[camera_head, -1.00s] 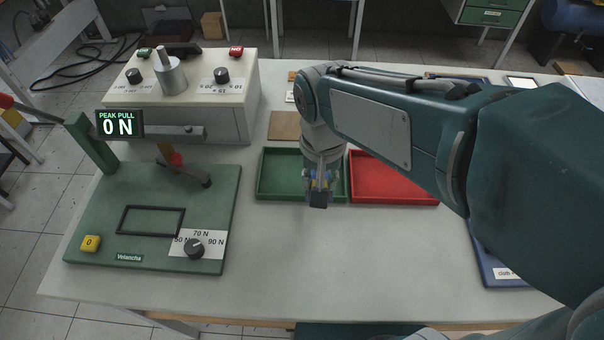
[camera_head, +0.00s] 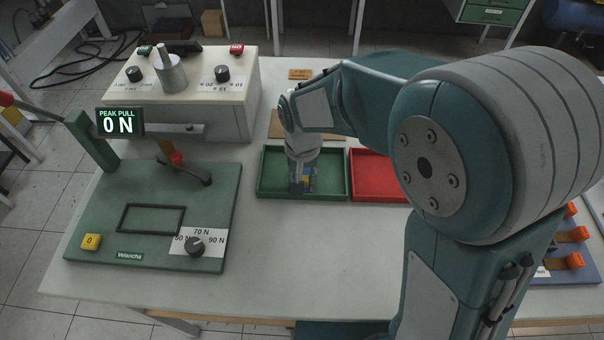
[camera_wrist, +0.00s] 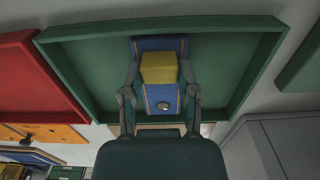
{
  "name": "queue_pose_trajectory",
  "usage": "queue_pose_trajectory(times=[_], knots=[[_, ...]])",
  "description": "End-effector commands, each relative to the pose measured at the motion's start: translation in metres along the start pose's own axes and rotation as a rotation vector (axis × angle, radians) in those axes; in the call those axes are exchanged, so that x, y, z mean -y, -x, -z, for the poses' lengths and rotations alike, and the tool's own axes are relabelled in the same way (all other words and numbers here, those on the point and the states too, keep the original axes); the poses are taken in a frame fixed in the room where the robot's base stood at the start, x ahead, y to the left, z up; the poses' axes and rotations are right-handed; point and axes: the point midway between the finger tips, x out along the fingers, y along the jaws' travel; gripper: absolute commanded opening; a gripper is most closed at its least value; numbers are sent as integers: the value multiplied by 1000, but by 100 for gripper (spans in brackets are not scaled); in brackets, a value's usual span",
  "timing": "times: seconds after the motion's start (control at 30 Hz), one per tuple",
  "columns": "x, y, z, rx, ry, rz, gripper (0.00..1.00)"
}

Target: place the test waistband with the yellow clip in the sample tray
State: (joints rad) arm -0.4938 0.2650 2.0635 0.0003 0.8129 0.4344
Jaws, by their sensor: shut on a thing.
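My gripper (camera_head: 302,184) is inside the outline of the green tray (camera_head: 336,192), near its middle. In the wrist view, my gripper (camera_wrist: 160,88) is shut on a blue waistband (camera_wrist: 163,110) with orange edge stripes and a round metal stud. A yellow clip (camera_wrist: 159,68) sits on the band between the fingers. The green tray (camera_wrist: 85,34) lies behind the band in the wrist view. I cannot tell whether the band touches its floor.
A red tray (camera_head: 372,172) stands right of the green one, partly hidden by my arm. At left is a green tester base (camera_head: 215,185) with a display (camera_head: 119,122) reading 0 N. A cream control box (camera_head: 225,100) stands behind it. The front table area is clear.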

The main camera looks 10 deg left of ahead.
Motion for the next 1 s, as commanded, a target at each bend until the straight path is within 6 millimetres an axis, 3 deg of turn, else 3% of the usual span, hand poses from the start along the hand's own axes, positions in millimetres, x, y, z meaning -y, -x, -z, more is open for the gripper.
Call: queue_pose_trajectory(times=[0.27, 0.3, 0.37, 0.4, 0.77, 0.87, 1.0], knots=[[0, -1, 0, -1, 0, 0, 0], [0, -2, 0, -1, 0, 0, 46], [0, -2, 0, -1, 0, 1, 73], [0, -2, 0, -1, 0, 1, 76], [0, 0, 0, -2, 0, 1, 76], [0, 7, 0, -3, 0, 1, 76], [0, 31, 1, -6, 0, 3, 76]])
